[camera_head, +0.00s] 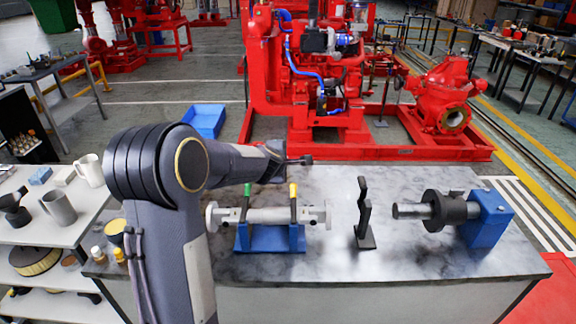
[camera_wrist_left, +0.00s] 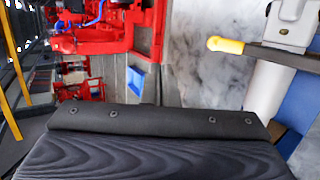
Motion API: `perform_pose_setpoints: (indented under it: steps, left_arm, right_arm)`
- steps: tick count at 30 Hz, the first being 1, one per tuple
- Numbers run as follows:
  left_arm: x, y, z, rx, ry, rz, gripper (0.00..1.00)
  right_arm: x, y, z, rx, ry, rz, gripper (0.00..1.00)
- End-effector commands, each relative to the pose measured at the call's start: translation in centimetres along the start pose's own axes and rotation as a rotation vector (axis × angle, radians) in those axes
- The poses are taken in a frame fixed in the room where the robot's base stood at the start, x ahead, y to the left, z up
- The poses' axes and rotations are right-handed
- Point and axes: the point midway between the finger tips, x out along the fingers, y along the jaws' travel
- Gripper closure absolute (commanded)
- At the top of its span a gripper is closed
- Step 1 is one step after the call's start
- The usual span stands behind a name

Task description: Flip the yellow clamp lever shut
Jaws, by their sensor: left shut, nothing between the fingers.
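The yellow clamp lever (camera_head: 293,192) stands upright on the blue clamp stand (camera_head: 262,239), near its right end. In the left wrist view, the yellow tip (camera_wrist_left: 226,45) and its dark bar show at the upper right. A similar green-tipped lever (camera_head: 247,192) stands upright to its left. A pale metal shaft (camera_head: 270,215) lies across the stand. My left gripper (camera_head: 306,160) is shut and empty, above and slightly right of the yellow tip in the head view, apparently apart from it. My right gripper is not in view.
A black upright bracket (camera_head: 364,215) stands right of the shaft. Beyond it a blue block (camera_head: 489,219) holds a shaft with a dark collar (camera_head: 447,210). The marble-look bench top (camera_head: 330,262) is clear in front. A red pumpset (camera_head: 330,80) stands behind the bench.

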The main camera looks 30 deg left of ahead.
Motion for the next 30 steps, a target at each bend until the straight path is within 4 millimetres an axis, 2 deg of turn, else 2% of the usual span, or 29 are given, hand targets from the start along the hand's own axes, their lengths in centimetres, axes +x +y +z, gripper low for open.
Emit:
perform_pose_setpoints:
  steps: [1,6,25,28,30]
  left_arm:
    - [-0.8,1.0,0.1,0.0,-0.002,0.001,1.0]
    - [-1.7,1.6,0.0,0.001,-0.001,-0.001,1.0]
    - [-1.9,1.6,0.0,0.004,-0.008,-0.001,1.0]
    - [-3.5,1.4,0.8,0.046,-0.065,-0.011,1.0]
    - [-6.0,0.9,2.0,0.12,-0.151,-0.022,1.0]
  right_arm:
    - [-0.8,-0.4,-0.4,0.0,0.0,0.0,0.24]
    - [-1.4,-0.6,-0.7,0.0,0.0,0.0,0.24]
    - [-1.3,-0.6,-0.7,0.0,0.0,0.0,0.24]
    - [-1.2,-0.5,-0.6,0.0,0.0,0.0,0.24]
    - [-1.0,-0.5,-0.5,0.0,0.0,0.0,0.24]
